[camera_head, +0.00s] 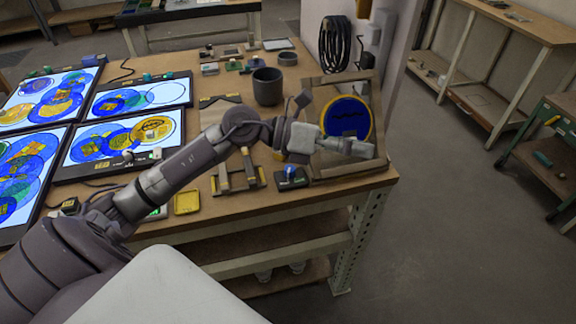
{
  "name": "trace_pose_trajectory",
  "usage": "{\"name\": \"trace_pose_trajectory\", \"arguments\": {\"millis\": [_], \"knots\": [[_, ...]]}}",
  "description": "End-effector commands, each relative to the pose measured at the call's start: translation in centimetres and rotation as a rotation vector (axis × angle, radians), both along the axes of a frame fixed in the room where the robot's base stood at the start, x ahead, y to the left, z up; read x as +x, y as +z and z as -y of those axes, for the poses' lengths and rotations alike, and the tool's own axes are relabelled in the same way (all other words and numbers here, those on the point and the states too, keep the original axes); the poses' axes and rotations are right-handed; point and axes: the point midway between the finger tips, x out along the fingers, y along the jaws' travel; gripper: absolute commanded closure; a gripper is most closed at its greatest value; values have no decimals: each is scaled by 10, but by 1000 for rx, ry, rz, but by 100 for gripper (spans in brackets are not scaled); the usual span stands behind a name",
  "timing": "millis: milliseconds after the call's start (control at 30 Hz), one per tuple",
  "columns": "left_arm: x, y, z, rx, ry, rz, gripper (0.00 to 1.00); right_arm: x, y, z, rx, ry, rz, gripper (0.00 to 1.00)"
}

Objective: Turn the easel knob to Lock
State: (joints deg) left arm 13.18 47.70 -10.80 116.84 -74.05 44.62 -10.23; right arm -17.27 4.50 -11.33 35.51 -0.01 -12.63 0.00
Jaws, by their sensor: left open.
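A brown framed easel (377,106) stands at the right end of the workbench and bears a round blue panel with a yellow rim (347,112). A small dark box with a blue knob (290,171) sits at the bench's front edge, just left of the easel's foot. Its setting is too small to read. My left gripper (368,149) is in front of the easel's lower part, pointing right, above and to the right of the blue knob. It is open and holds nothing visible. It hides part of the panel's lower edge. My right gripper is not in view.
Lit panels with coloured round glass pieces (126,140) fill the bench's left side. A dark cup (267,86) stands behind my left arm. A wooden stand (238,178) and a yellow tray (187,202) lie near the front edge. The floor right of the bench is clear.

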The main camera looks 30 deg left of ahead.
Motion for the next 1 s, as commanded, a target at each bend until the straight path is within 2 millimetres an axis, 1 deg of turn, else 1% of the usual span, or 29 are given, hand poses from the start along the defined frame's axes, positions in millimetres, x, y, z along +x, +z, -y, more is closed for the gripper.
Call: {"name": "trace_pose_trajectory", "arguments": {"millis": [33, 67, 100, 167, 200, 267, 300, 400, 433, 500, 533, 667, 767, 1000], "knots": [[2, -11, -16, 170, -32, 17, 45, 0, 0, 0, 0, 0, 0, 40], [3, -20, -28, 270, -51, 18, 45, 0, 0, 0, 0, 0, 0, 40], [3, -30, -45, 398, -70, 12, 45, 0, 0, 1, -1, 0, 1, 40], [4, -42, -76, 578, -86, -10, 45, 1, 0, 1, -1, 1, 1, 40], [3, -47, -98, 686, -90, -33, 45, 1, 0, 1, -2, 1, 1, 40], [2, -51, -129, 825, -90, -70, 45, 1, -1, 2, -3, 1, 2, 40], [0, -52, -148, 902, -87, -97, 45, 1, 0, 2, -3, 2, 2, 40], [-5, -51, -184, 1037, -75, -157, 45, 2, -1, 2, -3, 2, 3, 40], [-6, -50, -191, 1061, -73, -170, 45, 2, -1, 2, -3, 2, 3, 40], [-8, -49, -202, 1100, -68, -193, 45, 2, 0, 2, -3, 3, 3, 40], [-9, -50, -204, 1109, -68, -199, 45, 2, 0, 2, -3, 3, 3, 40], [-7, -59, -204, 1115, -70, -204, 45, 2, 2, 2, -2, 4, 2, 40], [-3, -74, -198, 1112, -73, -206, 45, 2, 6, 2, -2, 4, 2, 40], [13, -121, -185, 1109, -72, -206, 45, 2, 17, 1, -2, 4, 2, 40]]}}
